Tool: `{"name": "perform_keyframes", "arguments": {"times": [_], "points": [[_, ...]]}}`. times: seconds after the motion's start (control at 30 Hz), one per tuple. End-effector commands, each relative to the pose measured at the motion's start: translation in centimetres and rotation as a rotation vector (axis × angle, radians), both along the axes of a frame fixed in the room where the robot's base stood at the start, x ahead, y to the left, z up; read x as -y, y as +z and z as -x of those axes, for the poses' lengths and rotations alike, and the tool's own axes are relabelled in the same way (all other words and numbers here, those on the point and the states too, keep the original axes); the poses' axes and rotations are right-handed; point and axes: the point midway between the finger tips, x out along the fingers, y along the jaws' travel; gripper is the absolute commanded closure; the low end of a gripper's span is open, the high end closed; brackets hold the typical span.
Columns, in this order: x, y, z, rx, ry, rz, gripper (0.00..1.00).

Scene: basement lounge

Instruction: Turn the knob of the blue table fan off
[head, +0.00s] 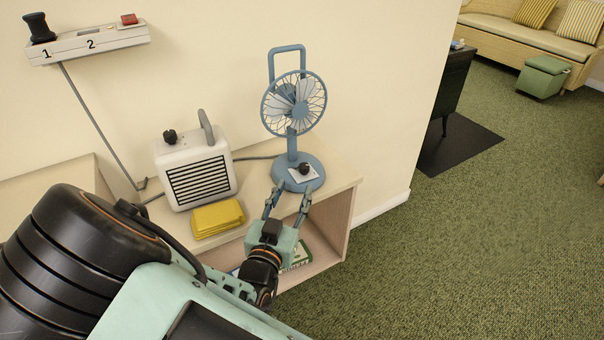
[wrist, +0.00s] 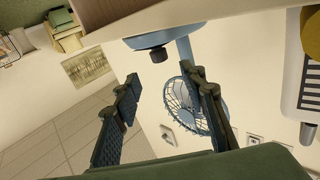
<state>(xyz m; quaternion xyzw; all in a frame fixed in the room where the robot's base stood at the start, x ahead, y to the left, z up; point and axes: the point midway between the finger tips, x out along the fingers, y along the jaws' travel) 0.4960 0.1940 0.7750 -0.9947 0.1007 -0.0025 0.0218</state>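The blue table fan (head: 294,105) stands upright on the right end of a low wooden shelf unit. Its black knob (head: 304,168) sits on a white plate on the round base. In the wrist view the knob (wrist: 158,54) shows in side profile against the base, and the fan's cage (wrist: 180,105) is partly hidden behind one finger. My gripper (head: 293,188) is open and empty just in front of the base, its fingers pointing toward the knob. In the wrist view the knob appears beyond the gap between the fingertips (wrist: 164,77), apart from them. The knob's setting is too small to read.
A white heater (head: 195,172) with its own black knob stands left of the fan. A power strip (head: 88,43) with a red switch is on the wall. The shelf's right edge (head: 352,190) is close; carpet beyond is clear.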

Motion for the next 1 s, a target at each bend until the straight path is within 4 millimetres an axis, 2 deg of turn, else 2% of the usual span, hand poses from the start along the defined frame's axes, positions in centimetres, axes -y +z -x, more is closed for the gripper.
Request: {"name": "perform_keyframes", "arguments": {"times": [0.4, 0.53, 0.7, 0.97, 1.0], "points": [[1.6, 0.0, -7.2, 0.003, -0.004, -0.001, 0.62], [1.9, 0.0, -8.9, 0.002, -0.003, -0.002, 0.62], [2.2, 0.0, -10.0, 0.000, -0.002, -0.001, 0.62], [2.2, 0.1, -10.1, 0.000, -0.002, -0.001, 0.62], [2.2, 0.1, -10.1, 0.000, -0.002, -0.002, 0.64]]}}
